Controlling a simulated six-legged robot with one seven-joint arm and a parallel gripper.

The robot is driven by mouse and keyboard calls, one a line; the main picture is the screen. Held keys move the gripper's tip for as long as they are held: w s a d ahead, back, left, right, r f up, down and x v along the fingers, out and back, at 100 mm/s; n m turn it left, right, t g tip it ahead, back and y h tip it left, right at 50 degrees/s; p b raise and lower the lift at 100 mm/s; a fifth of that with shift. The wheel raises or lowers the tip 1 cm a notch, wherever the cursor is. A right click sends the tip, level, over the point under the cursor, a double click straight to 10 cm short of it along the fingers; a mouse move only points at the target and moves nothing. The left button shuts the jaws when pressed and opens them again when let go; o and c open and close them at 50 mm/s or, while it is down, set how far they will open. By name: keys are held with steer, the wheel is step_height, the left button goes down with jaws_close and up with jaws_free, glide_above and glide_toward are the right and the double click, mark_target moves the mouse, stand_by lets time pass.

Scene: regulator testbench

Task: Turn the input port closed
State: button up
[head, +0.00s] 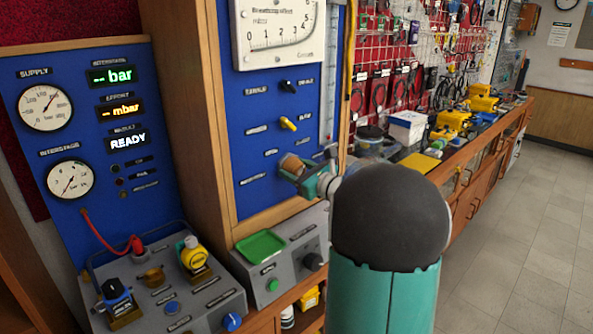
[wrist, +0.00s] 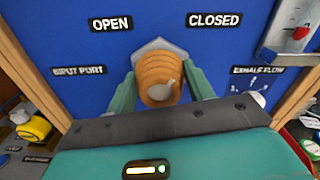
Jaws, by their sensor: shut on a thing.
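The input port is a copper-coloured ribbed knob (wrist: 157,70) on the blue panel, in front of a pale angular base. In the wrist view the OPEN label (wrist: 110,23) is up and left of it, the CLOSED label (wrist: 214,20) up and right, and the INPUT PORT label (wrist: 78,71) to its left. A grey patch shows on the knob's face; which way the knob points is unclear. My gripper (wrist: 160,82) is shut on the knob, one green finger on each side. In the head view the knob (head: 290,163) is partly hidden by my gripper (head: 299,172).
A yellow knob (head: 288,124) and a black knob (head: 288,87) sit above on the same panel. Below stands a grey box with a green tray (head: 261,247). Wooden side frames border the panel. A cluttered bench (head: 460,150) runs along the right.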

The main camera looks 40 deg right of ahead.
steer(key=shift+m, duration=1.1)
steer(key=shift+f, duration=0.1)
steer(key=o, duration=1)
steer(key=shift+c, duration=0.2)
steer(key=shift+s, duration=0.1)
steer(key=s, duration=1.3)
steer(key=shift+s+d, duration=0.2)
steer(key=shift+s, duration=0.15)
